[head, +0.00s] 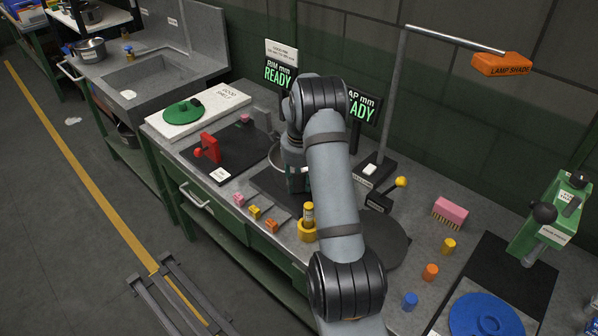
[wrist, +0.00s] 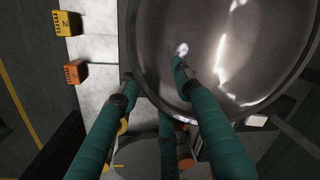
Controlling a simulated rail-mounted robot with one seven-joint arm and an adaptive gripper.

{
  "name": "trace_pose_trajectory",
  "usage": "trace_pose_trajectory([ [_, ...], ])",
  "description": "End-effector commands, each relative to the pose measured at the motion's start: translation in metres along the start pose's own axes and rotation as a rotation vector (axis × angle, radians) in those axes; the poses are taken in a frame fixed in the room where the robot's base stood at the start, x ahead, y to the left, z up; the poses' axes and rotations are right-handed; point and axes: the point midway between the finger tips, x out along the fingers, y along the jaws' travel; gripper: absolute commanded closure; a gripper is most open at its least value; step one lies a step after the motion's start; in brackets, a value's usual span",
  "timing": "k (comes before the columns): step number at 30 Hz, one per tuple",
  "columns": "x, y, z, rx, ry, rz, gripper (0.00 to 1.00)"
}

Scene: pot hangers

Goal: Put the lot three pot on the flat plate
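A shiny metal pot (wrist: 225,50) fills the upper right of the wrist view. In the head view my arm hides most of it; a lot number is not readable. My gripper (wrist: 154,74) has its teal fingers apart. One fingertip is inside the pot and the other is at the outside of its rim, with the rim between them. I cannot tell whether either touches. In the head view the fingertips are hidden behind my arm. A dark round flat disc (head: 394,246) lies on the bench right of my arm; I cannot tell if it is the flat plate.
Yellow (wrist: 67,23) and orange (wrist: 75,72) marked blocks lie beside the pot. A yellow holder (head: 307,232) stands near the front edge. A red clamp (head: 208,148) is left, a lamp stand (head: 392,95) behind, a green press (head: 548,220) right. Small coloured cylinders stand right of the disc.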

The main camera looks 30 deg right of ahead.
Motion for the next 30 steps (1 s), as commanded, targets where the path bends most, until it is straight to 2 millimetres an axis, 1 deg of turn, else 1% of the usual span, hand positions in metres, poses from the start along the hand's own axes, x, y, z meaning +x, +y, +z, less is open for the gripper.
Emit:
trace_pose_trajectory([
  [5, -0.032, -0.002, 0.000, 0.000, 0.000, -0.009, 0.67],
  [9, -0.064, -0.002, 0.000, 0.000, 0.000, -0.009, 0.67],
  [15, -0.100, -0.001, 0.000, 0.000, 0.000, -0.006, 0.67],
  [18, -0.111, -0.001, 0.000, -0.001, 0.000, -0.004, 0.67],
  [21, -0.116, 0.000, 0.000, -0.001, 0.000, -0.003, 0.67],
  [30, -0.117, 0.000, 0.000, 0.000, 0.000, -0.002, 0.67],
])
